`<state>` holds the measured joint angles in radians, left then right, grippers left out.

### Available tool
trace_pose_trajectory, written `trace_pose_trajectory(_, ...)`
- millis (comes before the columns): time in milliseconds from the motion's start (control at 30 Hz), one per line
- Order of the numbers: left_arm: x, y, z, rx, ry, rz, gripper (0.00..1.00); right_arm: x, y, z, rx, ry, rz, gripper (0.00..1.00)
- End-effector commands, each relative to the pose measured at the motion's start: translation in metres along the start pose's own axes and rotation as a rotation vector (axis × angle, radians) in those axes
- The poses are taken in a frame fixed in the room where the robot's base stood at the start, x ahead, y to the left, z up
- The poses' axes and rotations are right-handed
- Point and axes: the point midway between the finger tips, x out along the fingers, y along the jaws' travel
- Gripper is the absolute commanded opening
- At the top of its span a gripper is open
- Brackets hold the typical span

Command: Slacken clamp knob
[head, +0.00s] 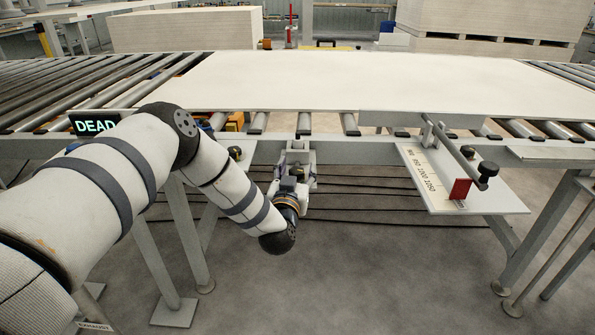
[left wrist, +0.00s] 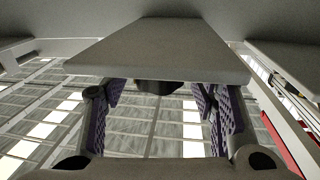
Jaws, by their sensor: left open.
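My left gripper (head: 297,160) is below the front rail of the roller table, partly hidden by its own wrist. In the left wrist view the gripper (left wrist: 158,92) is open, its purple-padded fingers spread apart. A dark rounded knob (left wrist: 158,87) shows between the fingers under the edge of a grey plate (left wrist: 160,55). Contact with the fingers cannot be told. In the head view a black knob (head: 487,170) ends a bar above the scale plate (head: 425,188), with another black knob (head: 467,152) close by. Which is the clamp knob is not clear. My right gripper is not in view.
A large pale board (head: 290,80) lies on the rollers (head: 70,92). A red tab (head: 460,189) stands on the scale plate at right. A lit sign reading DEAD (head: 95,125) is at left. Table legs (head: 186,235) stand below; the floor in front looks clear.

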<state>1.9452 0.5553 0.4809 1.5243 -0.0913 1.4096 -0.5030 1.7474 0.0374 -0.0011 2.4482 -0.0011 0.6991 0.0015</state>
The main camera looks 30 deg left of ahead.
Motion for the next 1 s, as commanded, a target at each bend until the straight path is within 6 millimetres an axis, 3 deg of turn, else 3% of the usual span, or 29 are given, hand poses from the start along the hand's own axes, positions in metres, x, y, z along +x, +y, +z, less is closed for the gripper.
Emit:
trace_pose_trajectory(133,0.0,0.0,-0.0013,-0.001,0.001,0.0,0.53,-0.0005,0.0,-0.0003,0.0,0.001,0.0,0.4)
trace_pose_trajectory(300,-0.0003,0.0001,-0.0011,-0.001,0.001,0.0,0.14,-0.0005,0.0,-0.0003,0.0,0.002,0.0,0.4)
trace_pose_trajectory(367,-0.0003,0.0001,-0.0011,-0.001,0.001,-0.001,0.04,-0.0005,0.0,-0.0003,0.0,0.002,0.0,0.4)
trace_pose_trajectory(667,-0.0004,0.0005,-0.0008,-0.001,0.002,-0.031,0.04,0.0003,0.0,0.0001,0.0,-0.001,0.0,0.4)
trace_pose_trajectory(1000,-0.0006,0.0021,0.0014,-0.001,0.001,-0.243,0.04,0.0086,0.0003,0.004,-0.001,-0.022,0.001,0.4)
